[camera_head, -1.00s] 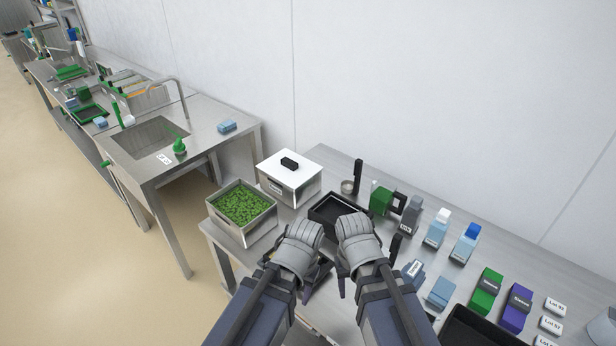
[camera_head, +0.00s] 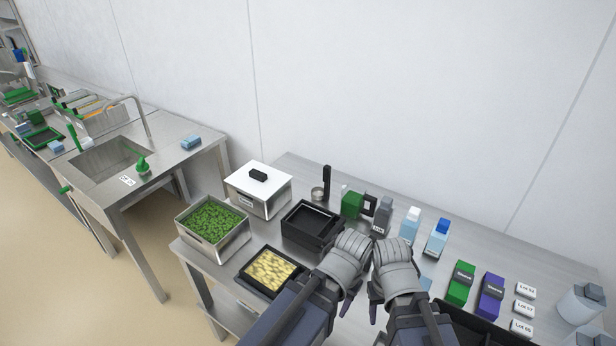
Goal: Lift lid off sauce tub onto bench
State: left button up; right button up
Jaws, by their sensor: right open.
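The sauce tub (camera_head: 259,204) is a square steel tub at the back left of the bench (camera_head: 335,172). Its white lid (camera_head: 275,181) with a black block handle (camera_head: 258,175) sits flat on top. My right gripper (camera_head: 376,300) is over the front middle of the bench, well to the right of the tub. It is open, with its fingers partly covered by my arm. Neither arm touches the lid or tub.
A steel tub of green leaves (camera_head: 198,247) stands in front of the lidded tub. A black tray (camera_head: 296,243) and a black tray of yellow food (camera_head: 248,277) lie nearby. A small metal cup (camera_head: 317,194) and several boxes and bottles fill the right. The sink table (camera_head: 180,158) stands left.

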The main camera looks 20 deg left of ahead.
aim_at(259, 180)
jog(key=j+z, duration=0.15)
jog(key=z, duration=0.55)
jog(key=j, duration=1.9)
